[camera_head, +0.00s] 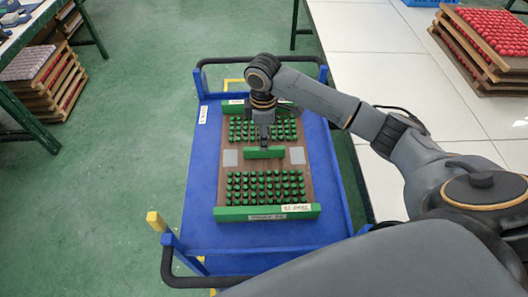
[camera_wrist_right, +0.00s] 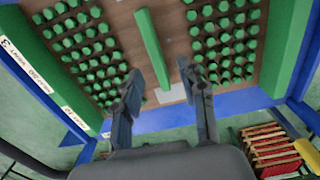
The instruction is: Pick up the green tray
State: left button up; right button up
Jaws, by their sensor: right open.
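The green tray (camera_head: 240,214) is a brown board with green end rails and rows of green pegs, lying flat on a blue cart. A green bar (camera_head: 256,153) crosses its middle, between two grey pads. My right gripper (camera_head: 265,141) is above this bar, pointing down. In the right wrist view, the open fingers of my right gripper (camera_wrist_right: 162,88) are on either side of the line of the green bar (camera_wrist_right: 150,45), with nothing held. I cannot tell how far the fingertips are above the board. My left gripper is not in view.
The blue cart (camera_head: 205,180) has black handles at both ends. A white table (camera_head: 375,75) stands along its right side, with stacked trays of red pieces (camera_head: 490,35) on it. More stacked trays (camera_head: 45,85) stand at the left. Green floor is clear left of the cart.

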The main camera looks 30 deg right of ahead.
aim_at(264, 153)
jog(key=shift+w+d+f, duration=0.1)
jog(key=shift+f, duration=1.05)
notch_tip(264, 153, down, 3)
jog(key=shift+d+f+p, duration=0.15)
jog(key=shift+f+p, duration=0.05)
jog(key=shift+p, duration=0.65)
jog(key=shift+w+f, duration=0.15)
jog(key=shift+f, duration=0.5)
grip_shut()
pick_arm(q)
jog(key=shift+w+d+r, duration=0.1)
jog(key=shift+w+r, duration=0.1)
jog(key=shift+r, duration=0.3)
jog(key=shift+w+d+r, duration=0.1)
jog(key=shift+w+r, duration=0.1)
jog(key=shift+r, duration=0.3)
pick_arm(e)
jog(key=shift+w+r, duration=0.1)
